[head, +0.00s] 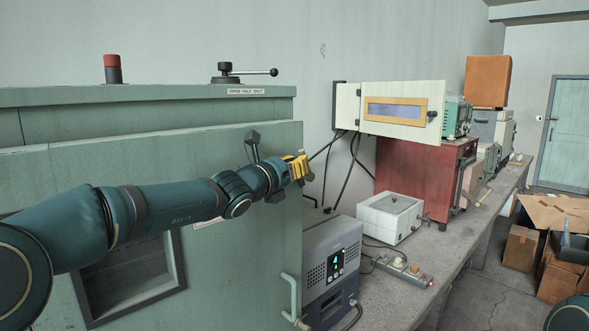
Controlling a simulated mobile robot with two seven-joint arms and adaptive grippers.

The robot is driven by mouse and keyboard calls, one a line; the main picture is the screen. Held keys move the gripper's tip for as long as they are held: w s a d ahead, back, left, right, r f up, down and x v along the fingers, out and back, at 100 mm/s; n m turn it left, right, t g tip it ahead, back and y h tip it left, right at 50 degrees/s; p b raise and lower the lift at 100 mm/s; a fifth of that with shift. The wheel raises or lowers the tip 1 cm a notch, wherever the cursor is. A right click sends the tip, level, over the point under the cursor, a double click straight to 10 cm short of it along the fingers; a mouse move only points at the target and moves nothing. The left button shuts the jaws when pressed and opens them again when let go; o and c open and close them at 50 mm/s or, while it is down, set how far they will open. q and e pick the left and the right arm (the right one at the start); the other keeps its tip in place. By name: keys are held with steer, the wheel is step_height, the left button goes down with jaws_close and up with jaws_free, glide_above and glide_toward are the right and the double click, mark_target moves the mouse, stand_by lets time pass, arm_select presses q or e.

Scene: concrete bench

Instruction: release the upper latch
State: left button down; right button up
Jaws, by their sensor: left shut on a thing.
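A large green steel cabinet (60,125) fills the left side, its front door (130,160) flat against it as far as I can see. My left arm reaches across the door from the left. My left gripper (299,168), with yellow parts, is at the door's upper right edge. It is shut on a small part there, which I take to be the upper latch; the gripper mostly hides it, so its position cannot be told. A pale bar handle (291,296) sits lower on the same edge. My right gripper is out of view.
A grey unit with a lit display (335,262) stands close to the door's right edge. A white box (390,216), a power strip (402,270) and a red cabinet (427,178) stand on the concrete bench (385,300). Cardboard boxes (520,248) lie on the floor at right.

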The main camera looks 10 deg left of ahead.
arm_select(q)
steer(key=shift+w+d+r, duration=0.2)
steer(key=shift+r, duration=0.05)
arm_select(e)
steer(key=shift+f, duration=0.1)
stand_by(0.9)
arm_select(q)
steer(key=shift+f, duration=0.1)
stand_by(0.9)
